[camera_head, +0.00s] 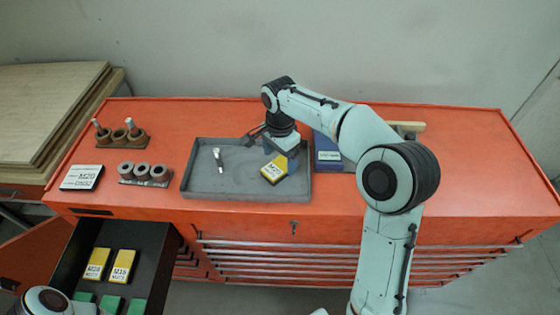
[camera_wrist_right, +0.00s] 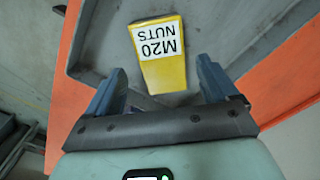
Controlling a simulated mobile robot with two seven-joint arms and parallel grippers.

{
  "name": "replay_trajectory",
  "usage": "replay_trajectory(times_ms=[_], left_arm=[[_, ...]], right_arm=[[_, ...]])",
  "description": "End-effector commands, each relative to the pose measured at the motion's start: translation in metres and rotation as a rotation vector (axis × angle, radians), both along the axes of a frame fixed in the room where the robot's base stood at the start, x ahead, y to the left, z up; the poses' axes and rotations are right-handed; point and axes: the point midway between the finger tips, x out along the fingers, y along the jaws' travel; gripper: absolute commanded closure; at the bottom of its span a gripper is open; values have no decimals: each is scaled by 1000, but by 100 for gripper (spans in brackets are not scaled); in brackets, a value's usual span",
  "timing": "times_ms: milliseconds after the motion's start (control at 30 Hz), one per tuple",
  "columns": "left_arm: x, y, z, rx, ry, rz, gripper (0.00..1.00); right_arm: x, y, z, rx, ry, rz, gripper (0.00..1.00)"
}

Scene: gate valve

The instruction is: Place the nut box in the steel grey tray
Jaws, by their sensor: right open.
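The yellow nut box (camera_head: 273,170) with a white M20 label lies in the steel grey tray (camera_head: 205,190), right of the tray's middle. My right gripper (camera_head: 280,156) is just above it, partly hidden by the wrist. In the right wrist view, the nut box (camera_wrist_right: 163,55) reads M20 NUTS, and its near end shows between the two blue fingers of the open gripper (camera_wrist_right: 160,72), with gaps on both sides. The tray floor (camera_wrist_right: 108,35) shows behind it. Part of my left arm is at the lower left; its gripper is not seen.
A small metal bolt (camera_head: 218,158) lies in the tray. A blue box (camera_head: 326,153) stands right of the tray. Nut holders (camera_head: 146,172) and an M20 box (camera_head: 82,177) are at left. An open drawer (camera_head: 150,245) holds yellow and green boxes.

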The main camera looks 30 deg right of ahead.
Motion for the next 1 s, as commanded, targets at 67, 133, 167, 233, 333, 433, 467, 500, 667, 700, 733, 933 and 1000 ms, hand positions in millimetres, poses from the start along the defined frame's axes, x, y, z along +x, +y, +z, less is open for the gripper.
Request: replay_trajectory(times_ms=[67,133,167,233,333,433,467,500,667,700,733,933,1000], left_arm=[[7,0,6,0,-8,0,57],[11,0,9,0,-12,0,57],[13,0,11,0,-15,0,57],[17,0,14,0,-19,0,57],[21,0,17,0,-24,-1,57],[23,0,19,0,-27,0,57],[23,0,19,0,-27,0,57],[24,0,19,0,-27,0,57],[24,0,19,0,-27,0,57],[23,0,19,0,-27,0,57],[23,0,19,0,-27,0,57],[23,0,19,0,-27,0,57],[23,0,19,0,-27,0,57]], right_arm=[[3,0,23,0,-10,0,13],[3,0,39,0,-10,1,13],[2,0,46,0,-8,1,13],[3,0,60,0,-8,1,13],[2,0,76,0,-8,1,13],[2,0,87,-1,-6,0,13],[1,0,89,0,-5,0,13],[1,0,91,0,-3,0,13],[0,0,93,0,-2,1,13],[0,0,93,0,-1,1,13],[0,0,93,0,-1,1,13],[0,0,93,0,-1,1,13],[0,0,93,0,-1,1,13]])
